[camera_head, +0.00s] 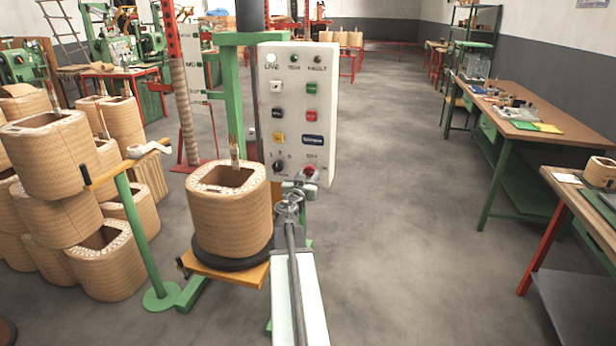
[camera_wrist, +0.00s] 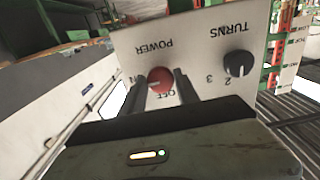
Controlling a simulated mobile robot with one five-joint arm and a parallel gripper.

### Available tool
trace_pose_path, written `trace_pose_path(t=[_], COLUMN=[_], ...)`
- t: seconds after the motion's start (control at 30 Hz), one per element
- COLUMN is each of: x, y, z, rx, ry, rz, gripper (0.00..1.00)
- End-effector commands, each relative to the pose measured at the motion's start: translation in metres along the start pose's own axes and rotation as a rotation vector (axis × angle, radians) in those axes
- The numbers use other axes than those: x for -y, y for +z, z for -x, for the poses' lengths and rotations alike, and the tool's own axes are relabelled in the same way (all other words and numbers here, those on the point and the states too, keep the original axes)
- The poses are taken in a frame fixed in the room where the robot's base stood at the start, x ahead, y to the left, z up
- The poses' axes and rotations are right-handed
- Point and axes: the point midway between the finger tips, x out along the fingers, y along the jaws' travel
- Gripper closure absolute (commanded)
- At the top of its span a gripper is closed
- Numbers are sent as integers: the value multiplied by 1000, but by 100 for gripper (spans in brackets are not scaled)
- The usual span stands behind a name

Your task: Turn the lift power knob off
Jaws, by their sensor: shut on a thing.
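The white control box (camera_head: 325,100) stands on a green post in the head view, with lamps and buttons on its front. The red power knob (camera_head: 309,170) is at its lower right. My gripper (camera_wrist: 166,88) is shut on this knob. The knob's light mark seems to point left, toward a partly hidden label. In the head view my gripper (camera_head: 299,185) reaches the box's lower right corner.
The black TURNS knob (camera_wrist: 238,63) is close beside the power knob. A wound coil (camera_head: 230,215) stands on a yellow platform (camera_head: 222,274) left of my arm. Several coils are stacked at the left. Workbenches (camera_head: 530,136) line the right, with open floor between.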

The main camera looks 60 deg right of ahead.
Motion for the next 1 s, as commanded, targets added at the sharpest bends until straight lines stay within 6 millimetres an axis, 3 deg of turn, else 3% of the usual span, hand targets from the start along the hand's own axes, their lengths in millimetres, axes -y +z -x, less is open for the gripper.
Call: trace_pose_path(t=[0.37,1.0], x=[-2,-4], y=[-1,-2], z=[-4,-4], rx=[-1,0], ry=[2,5], rz=[131,719], gripper=[100,100])
